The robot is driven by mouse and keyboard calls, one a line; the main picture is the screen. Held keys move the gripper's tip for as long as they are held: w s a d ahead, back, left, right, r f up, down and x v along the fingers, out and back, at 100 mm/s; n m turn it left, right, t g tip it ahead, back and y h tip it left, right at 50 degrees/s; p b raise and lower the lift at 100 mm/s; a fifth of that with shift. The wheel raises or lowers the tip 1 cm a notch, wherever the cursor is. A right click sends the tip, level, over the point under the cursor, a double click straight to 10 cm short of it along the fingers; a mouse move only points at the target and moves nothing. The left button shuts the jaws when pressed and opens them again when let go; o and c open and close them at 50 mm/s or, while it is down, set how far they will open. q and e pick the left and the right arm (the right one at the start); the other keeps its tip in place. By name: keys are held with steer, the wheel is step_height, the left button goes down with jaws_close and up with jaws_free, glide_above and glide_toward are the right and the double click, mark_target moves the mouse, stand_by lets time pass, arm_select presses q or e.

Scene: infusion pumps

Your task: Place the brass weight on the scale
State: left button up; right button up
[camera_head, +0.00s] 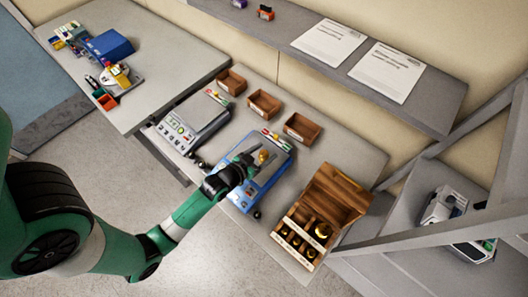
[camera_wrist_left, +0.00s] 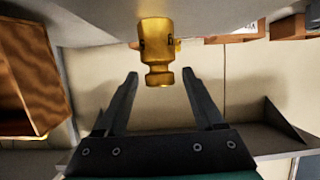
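The brass weight (camera_head: 263,157) is over the pan of the blue scale (camera_head: 270,172) in the head view. In the left wrist view the weight (camera_wrist_left: 158,48) stands with its base against a grey surface and its narrow knob towards my gripper; that picture looks upside down. My left gripper (camera_head: 250,160) is at the scale beside the weight. In the left wrist view its fingers (camera_wrist_left: 160,80) are spread, one to each side of the knob, with gaps showing. My arm hides part of the scale. My right gripper is not in view.
An open wooden box (camera_head: 334,198) with several brass weights stands right of the scale. A grey pump-like device (camera_head: 190,125) is to the left. Small wooden trays (camera_head: 264,104) line the back. A shelf (camera_head: 300,40) with papers runs behind. The table has some bare room behind the box.

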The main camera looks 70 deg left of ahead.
arm_select(q)
steer(key=shift+s+r, duration=0.1)
steer(key=shift+r, duration=0.05)
steer(key=p+v, duration=0.1)
steer(key=v, duration=1)
steer(key=shift+s+d+p, duration=0.25)
steer(key=shift+s+p, duration=0.1)
steer(key=shift+r, duration=0.1)
